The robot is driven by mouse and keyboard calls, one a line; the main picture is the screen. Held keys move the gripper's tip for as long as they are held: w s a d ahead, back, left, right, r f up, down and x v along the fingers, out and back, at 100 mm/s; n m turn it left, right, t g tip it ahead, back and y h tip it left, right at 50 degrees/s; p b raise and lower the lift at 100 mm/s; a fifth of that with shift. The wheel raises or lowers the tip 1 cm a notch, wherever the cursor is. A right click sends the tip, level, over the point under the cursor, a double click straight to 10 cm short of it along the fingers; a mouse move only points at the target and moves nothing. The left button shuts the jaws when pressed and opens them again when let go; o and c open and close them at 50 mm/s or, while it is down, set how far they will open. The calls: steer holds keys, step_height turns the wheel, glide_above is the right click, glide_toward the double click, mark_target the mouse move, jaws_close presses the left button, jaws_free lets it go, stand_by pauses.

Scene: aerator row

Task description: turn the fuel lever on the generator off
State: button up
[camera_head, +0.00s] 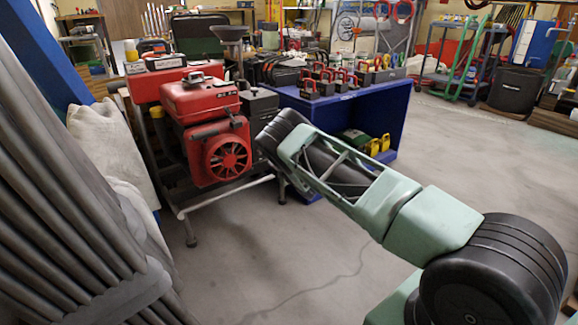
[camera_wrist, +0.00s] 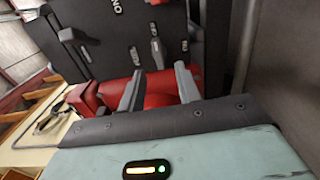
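The red generator (camera_head: 210,125), with a round red fan cover, stands on a frame left of centre in the head view. In the wrist view, a dark panel (camera_wrist: 105,50) carries light lettering, partly cut off, and several small levers. One small grey lever (camera_wrist: 157,48) is just beyond and between my fingertips. A larger dark handle (camera_wrist: 70,36) is at the panel's left. I cannot tell which is the fuel lever. My gripper (camera_wrist: 159,70) is open, its two grey fingers apart, with no object visibly held. The head view does not show the fingers clearly.
A blue bench (camera_head: 375,110) with several red-and-black items on top stands right of the generator. Grey tubes (camera_head: 60,190) and a pale sack (camera_head: 105,145) crowd the left. Red parts (camera_wrist: 90,100) are close to my fingers. The floor (camera_head: 450,150) on the right is clear.

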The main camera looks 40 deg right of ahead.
steer(key=s+p, duration=0.4)
steer(key=s, duration=0.7)
steer(key=shift+s+d+p, duration=0.2)
steer(key=shift+s+p, duration=0.1)
steer(key=shift+s, duration=0.1)
